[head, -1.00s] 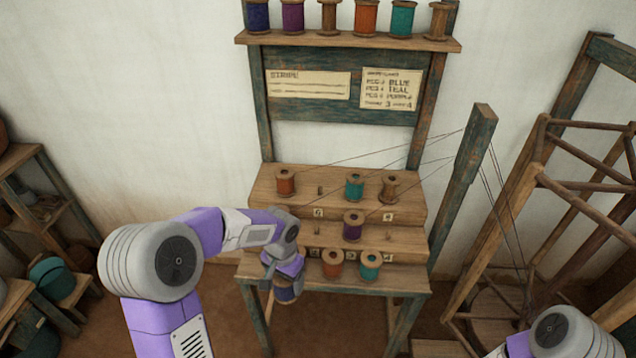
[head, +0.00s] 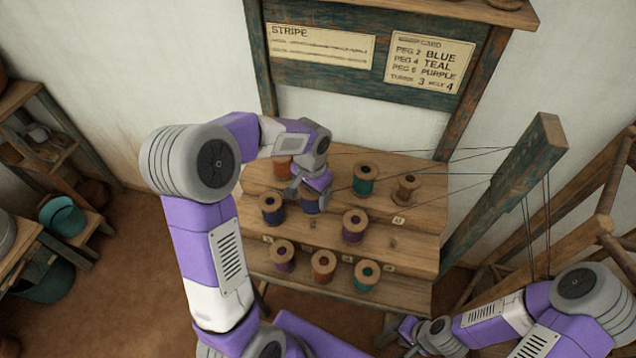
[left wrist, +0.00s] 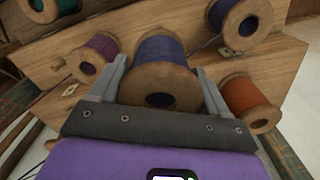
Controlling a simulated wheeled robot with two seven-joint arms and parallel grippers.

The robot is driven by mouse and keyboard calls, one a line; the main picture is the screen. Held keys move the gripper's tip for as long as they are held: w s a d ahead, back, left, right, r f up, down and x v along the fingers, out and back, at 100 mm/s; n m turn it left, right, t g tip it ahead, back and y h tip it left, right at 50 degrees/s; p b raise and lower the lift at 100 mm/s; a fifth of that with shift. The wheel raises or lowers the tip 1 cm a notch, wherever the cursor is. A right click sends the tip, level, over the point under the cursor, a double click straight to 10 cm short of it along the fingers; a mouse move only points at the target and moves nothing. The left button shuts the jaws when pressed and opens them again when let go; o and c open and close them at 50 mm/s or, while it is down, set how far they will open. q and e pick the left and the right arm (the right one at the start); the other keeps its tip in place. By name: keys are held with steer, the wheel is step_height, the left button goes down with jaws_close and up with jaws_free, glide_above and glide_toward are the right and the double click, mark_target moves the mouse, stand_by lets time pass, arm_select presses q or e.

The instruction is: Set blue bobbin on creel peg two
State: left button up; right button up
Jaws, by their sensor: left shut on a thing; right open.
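My left gripper (head: 306,192) is shut on a blue bobbin (head: 310,206), over the upper step of the creel (head: 330,163). In the left wrist view the blue bobbin (left wrist: 165,82) sits between the two fingers, its round wooden end facing the camera. It is between an orange bobbin (head: 283,167) and a teal bobbin (head: 365,180). The peg beneath it is hidden, so I cannot tell whether it is on a peg. Another blue bobbin (head: 272,208) stands to the left. My right gripper (head: 403,332) is open and empty, low at the right.
A bare wooden bobbin (head: 405,189) stands at the upper right and a purple bobbin (head: 354,225) on the middle step. More bobbins (head: 323,266) stand in front. Threads run to a slanted post (head: 520,180). A card (head: 430,62) reads peg 2 blue.

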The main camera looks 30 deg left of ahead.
mark_target(312, 219)
arm_select(q)
steer(key=shift+s+f+b, duration=0.1)
steer(key=shift+f+b, duration=3.8)
steer(key=shift+f, duration=1.25)
steer(key=o, duration=1.1)
steer(key=shift+r, duration=0.1)
steer(key=shift+r+p, duration=2.8)
steer(key=shift+r, duration=0.6)
